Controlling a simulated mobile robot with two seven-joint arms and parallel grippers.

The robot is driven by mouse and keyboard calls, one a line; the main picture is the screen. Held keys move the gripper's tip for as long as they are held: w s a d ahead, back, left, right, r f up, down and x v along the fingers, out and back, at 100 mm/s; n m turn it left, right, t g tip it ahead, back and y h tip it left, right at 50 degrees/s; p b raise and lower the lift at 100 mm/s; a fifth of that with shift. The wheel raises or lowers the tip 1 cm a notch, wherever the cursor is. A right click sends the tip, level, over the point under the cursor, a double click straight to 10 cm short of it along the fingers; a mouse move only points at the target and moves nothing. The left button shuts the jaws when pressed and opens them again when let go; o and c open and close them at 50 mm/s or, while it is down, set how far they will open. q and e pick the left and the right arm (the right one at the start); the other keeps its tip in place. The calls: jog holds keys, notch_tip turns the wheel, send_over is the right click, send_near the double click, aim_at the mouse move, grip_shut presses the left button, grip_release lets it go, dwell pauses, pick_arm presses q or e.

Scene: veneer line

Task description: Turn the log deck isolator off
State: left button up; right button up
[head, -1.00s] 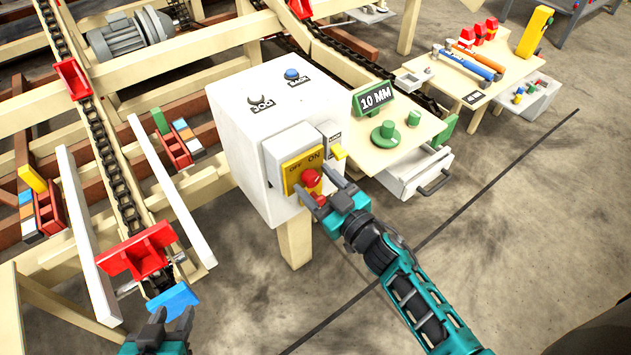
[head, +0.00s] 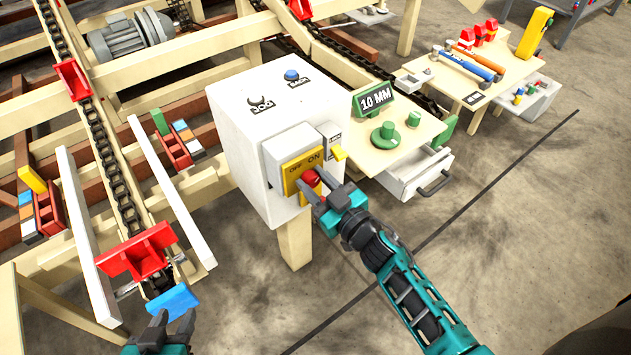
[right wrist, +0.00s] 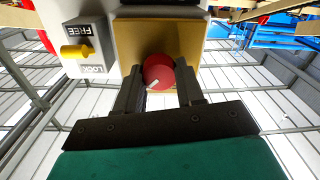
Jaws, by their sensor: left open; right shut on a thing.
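The isolator is a grey box on the side of a white cabinet, with a yellow plate (head: 292,172) marked OFF and ON. Its red knob (head: 312,176) sits on the plate. My right gripper (head: 324,188) is shut on this knob. In the right wrist view the round red knob (right wrist: 160,72) is between the two dark fingers, and its white mark points to the lower left. The fingers hide part of the plate and the knob's sides. My left gripper (head: 172,328) is open and empty at the lower left, near a blue piece (head: 172,299).
A yellow lever (right wrist: 75,52) on a small plate marked FREE and LOCK is beside the isolator. The white cabinet (head: 262,135) has a black knob and a blue button on top. A small table (head: 400,150) with a 10 MM sign is to its right. Open floor lies at lower right.

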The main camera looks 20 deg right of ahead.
jog(key=shift+n, duration=0.3)
jog(key=n, duration=0.4)
jog(key=shift+f+n+b, duration=0.1)
jog(key=shift+n+b, duration=0.2)
jog(key=n+b, duration=0.1)
jog(key=n, duration=0.3)
jog(key=shift+a+n, duration=0.1)
jog(key=shift+n, duration=0.2)
jog(key=n+b, duration=0.1)
jog(key=n, duration=0.3)
jog(key=shift+f, duration=0.15)
pick_arm(q)
jog(key=shift+w+d+f+h+b, duration=0.3)
jog(key=shift+w+d+f+b, duration=0.15)
jog(key=shift+d+f+b, duration=0.35)
pick_arm(e)
jog(key=shift+n, duration=2.1)
pick_arm(q)
jog(key=shift+w, duration=0.1)
pick_arm(e)
jog(key=o, duration=1)
jog(key=shift+o, duration=0.2)
jog(key=shift+s, duration=0.1)
